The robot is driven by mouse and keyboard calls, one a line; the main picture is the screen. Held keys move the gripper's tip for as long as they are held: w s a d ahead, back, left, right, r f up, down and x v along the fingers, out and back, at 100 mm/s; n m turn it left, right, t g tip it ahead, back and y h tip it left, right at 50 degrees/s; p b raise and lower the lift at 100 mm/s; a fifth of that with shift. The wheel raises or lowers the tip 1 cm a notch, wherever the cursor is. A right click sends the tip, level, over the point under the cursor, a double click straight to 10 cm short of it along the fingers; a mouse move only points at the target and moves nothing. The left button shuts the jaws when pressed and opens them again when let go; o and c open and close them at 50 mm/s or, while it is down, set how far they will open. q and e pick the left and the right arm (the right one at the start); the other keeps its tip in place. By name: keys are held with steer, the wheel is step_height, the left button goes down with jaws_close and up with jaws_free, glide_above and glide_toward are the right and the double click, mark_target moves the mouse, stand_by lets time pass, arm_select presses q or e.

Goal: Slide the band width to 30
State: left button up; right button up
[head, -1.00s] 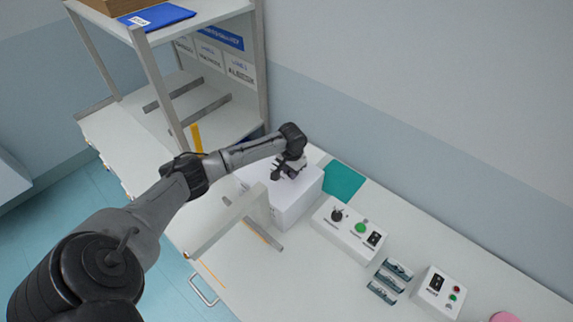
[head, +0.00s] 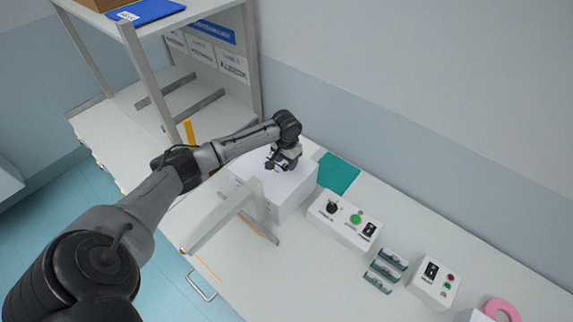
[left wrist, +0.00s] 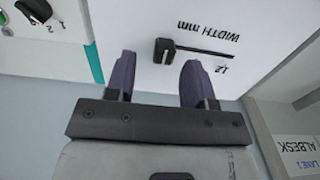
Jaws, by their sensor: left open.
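The white box (head: 293,201) stands on the bench beneath my left gripper (head: 272,163). Its face shows in the left wrist view with a "WIDTH mm" label (left wrist: 207,30), a dark slot (left wrist: 205,50) and a small black slider knob (left wrist: 163,50) at the slot's left end. A number that looks like 12 is printed by the slot. My left gripper (left wrist: 158,80) is open and empty. Its two purple-grey fingers stand apart, with the knob between them in the picture. Whether they touch the face cannot be told. My right gripper is out of view.
A grey bracket (head: 225,222) stands in front of the box. A control box (head: 345,222) with a dial, green button and switch is to its right, then small holders (head: 385,270) and another switch box (head: 435,283). A teal mat (head: 337,173) lies behind; shelving (head: 140,85) rises at left.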

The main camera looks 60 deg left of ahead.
mark_target(286, 166)
arm_select(q)
step_height(286, 166, up, 11)
steer(key=shift+r, duration=0.2)
stand_by(0.3)
stand_by(0.5)
